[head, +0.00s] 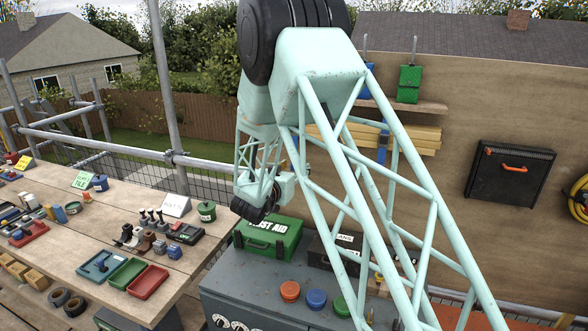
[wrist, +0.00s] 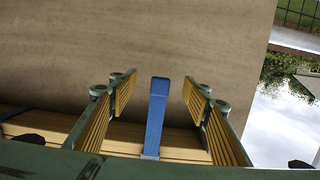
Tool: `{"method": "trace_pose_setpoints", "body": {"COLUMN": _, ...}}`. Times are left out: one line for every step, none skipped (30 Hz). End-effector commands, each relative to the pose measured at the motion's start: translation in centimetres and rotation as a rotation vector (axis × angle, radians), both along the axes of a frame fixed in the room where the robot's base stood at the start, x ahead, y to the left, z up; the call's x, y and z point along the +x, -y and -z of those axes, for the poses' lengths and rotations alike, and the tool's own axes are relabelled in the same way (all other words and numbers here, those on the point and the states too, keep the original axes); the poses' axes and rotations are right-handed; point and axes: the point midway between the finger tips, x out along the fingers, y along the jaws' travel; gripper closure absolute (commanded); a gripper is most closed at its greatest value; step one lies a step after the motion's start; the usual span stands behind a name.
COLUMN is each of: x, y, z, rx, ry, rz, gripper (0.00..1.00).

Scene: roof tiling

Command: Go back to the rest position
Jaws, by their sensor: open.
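My gripper (wrist: 160,95) shows in the wrist view with its two ribbed fingers wide apart and nothing held between them. A blue upright piece (wrist: 157,115) shows in the gap between the fingers, with yellow timber (wrist: 180,140) behind and below. I cannot tell how far it is from the fingers. In the head view my pale green lattice arm (head: 345,175) rises from the lower right, bends at the top and comes down to a dark joint near the green first aid box (head: 268,238). The fingers cannot be made out there.
A wooden bench (head: 60,185) with tools and trays stands at left. A grey cabinet (head: 230,285) carries the first aid box and several coloured lids. The board wall (head: 450,150) behind bears timber (head: 415,135) with a blue strap (head: 383,145) and a black case (head: 508,175).

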Motion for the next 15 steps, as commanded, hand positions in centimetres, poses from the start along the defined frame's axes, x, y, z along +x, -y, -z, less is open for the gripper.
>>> {"method": "trace_pose_setpoints", "body": {"x": 0.0, "y": 0.0, "z": 0.0, "rx": 0.000, "ry": 0.000, "rz": 0.000, "gripper": 0.56}}
{"method": "trace_pose_setpoints", "body": {"x": 0.0, "y": 0.0, "z": 0.0, "rx": 0.000, "ry": 0.000, "rz": 0.000, "gripper": 0.56}}
{"method": "trace_pose_setpoints", "body": {"x": 0.0, "y": 0.0, "z": 0.0, "rx": 0.000, "ry": 0.000, "rz": 0.000, "gripper": 0.56}}
{"method": "trace_pose_setpoints", "body": {"x": -0.1, "y": 0.0, "z": 0.0, "rx": 0.000, "ry": 0.000, "rz": 0.000, "gripper": 0.56}}
{"method": "trace_pose_setpoints", "body": {"x": -0.1, "y": 0.0, "z": 0.0, "rx": 0.000, "ry": 0.000, "rz": 0.000, "gripper": 0.56}}
{"method": "trace_pose_setpoints", "body": {"x": -0.2, "y": -0.1, "z": 0.0, "rx": 0.000, "ry": 0.000, "rz": 0.000, "gripper": 0.56}}
{"method": "trace_pose_setpoints", "body": {"x": -0.2, "y": -0.1, "z": 0.0, "rx": 0.000, "ry": 0.000, "rz": 0.000, "gripper": 0.56}}
{"method": "trace_pose_setpoints", "body": {"x": -0.3, "y": -0.1, "z": 0.0, "rx": 0.000, "ry": 0.000, "rz": 0.000, "gripper": 0.56}}
{"method": "trace_pose_setpoints", "body": {"x": -0.5, "y": -0.2, "z": 0.0, "rx": 0.000, "ry": 0.000, "rz": 0.000, "gripper": 0.56}}
{"method": "trace_pose_setpoints", "body": {"x": -0.6, "y": -0.2, "z": 0.0, "rx": 0.000, "ry": 0.001, "rz": 0.000, "gripper": 0.56}}
{"method": "trace_pose_setpoints", "body": {"x": -0.7, "y": -0.2, "z": 0.0, "rx": 0.000, "ry": 0.001, "rz": 0.000, "gripper": 0.56}}
{"method": "trace_pose_setpoints", "body": {"x": -0.9, "y": -0.3, "z": 0.0, "rx": 0.000, "ry": 0.001, "rz": 0.000, "gripper": 0.56}}
{"method": "trace_pose_setpoints", "body": {"x": -1.1, "y": -0.4, "z": 0.0, "rx": 0.000, "ry": 0.000, "rz": -0.001, "gripper": 0.56}}
{"method": "trace_pose_setpoints", "body": {"x": -1.2, "y": -0.4, "z": 0.0, "rx": 0.000, "ry": 0.000, "rz": -0.001, "gripper": 0.56}}
{"method": "trace_pose_setpoints", "body": {"x": -1.4, "y": -0.5, "z": 0.0, "rx": 0.000, "ry": 0.000, "rz": -0.001, "gripper": 0.56}}
